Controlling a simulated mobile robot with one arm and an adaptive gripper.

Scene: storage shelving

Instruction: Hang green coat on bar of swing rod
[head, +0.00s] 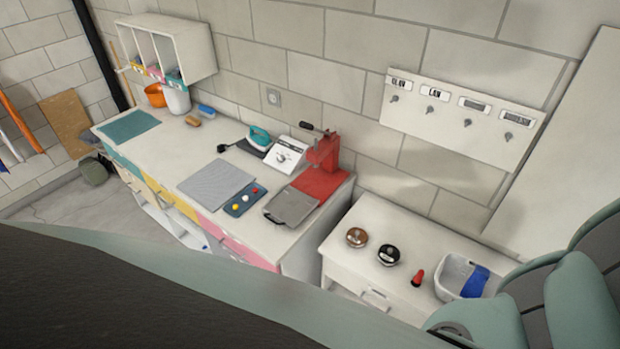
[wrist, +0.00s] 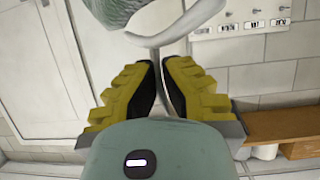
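In the wrist view, my gripper (wrist: 157,68) has yellow ridged fingers with dark pads. A grey-green textured thing (wrist: 112,9) with a pale curved edge shows at the top, just beyond the fingertips. It may be the green coat, but too little of it is in view to tell. The gripper is not in the head view. I cannot make out the swing rod or its bar in either view.
A long workbench (head: 160,155) holds several tools along the block wall. A lower white cabinet (head: 340,250) carries discs and a white bin (head: 450,277). A labelled hook board (head: 462,112) hangs above it. A wooden shelf (wrist: 280,125) shows in the wrist view.

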